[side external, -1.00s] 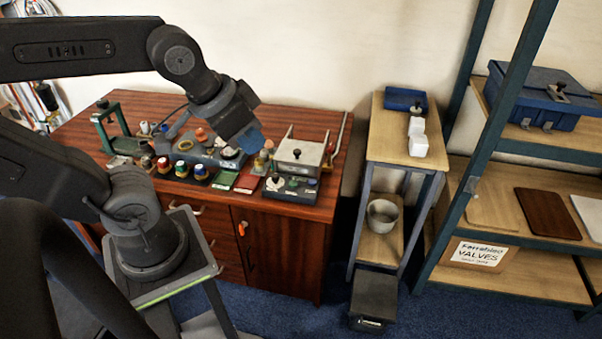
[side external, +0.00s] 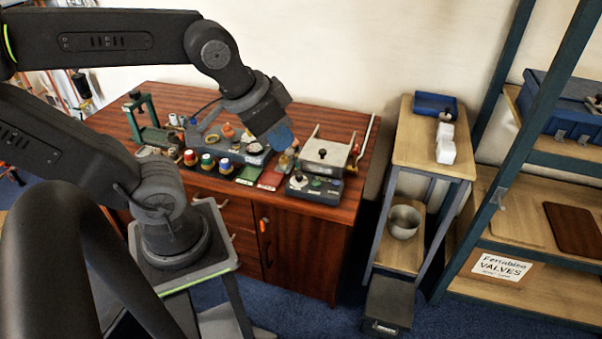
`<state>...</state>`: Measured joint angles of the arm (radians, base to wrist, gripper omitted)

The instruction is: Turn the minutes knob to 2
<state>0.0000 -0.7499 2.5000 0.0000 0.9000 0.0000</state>
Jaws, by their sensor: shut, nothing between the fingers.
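A dark control box (side external: 316,193) sits near the right front of the wooden bench. It carries a black knob on a pale dial (side external: 298,181) at its left and a small green part (side external: 316,184) at its right. I cannot read any labels or numbers, so I cannot tell whether this black knob is the minutes knob or where it points. My gripper (side external: 292,149) is shut and empty, its blue fingers pointing down and right. In the picture it is above and slightly left of the box, apart from the black knob.
A silver lidded box (side external: 326,152) stands behind the control box. Small tan and orange items (side external: 285,161) are just below my fingertips. A shelf stand (side external: 428,160) is to the right.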

